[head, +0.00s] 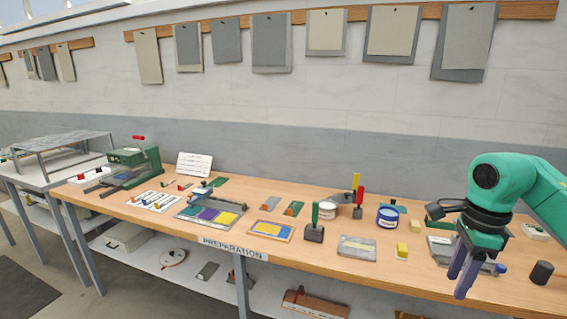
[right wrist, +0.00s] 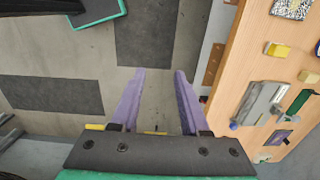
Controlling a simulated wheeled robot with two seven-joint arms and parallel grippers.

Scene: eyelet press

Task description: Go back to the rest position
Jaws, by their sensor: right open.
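My right gripper (head: 466,273) has purple fingers and hangs from the green arm at the right of the head view, over or in front of the table's right part. In the right wrist view its two fingers (right wrist: 160,82) stand apart with nothing between them, above the grey floor (right wrist: 60,50). The table edge lies to the right of the fingers in that view. My left gripper is not in the head view.
The wooden table (head: 340,276) holds a green press (head: 140,165), a tray with coloured pads (head: 235,206), a blue tin (head: 387,216) and a black cylinder (head: 541,272). A grey tool with a blue knob (right wrist: 258,102) lies near the right gripper. Grey sheets hang on the wall.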

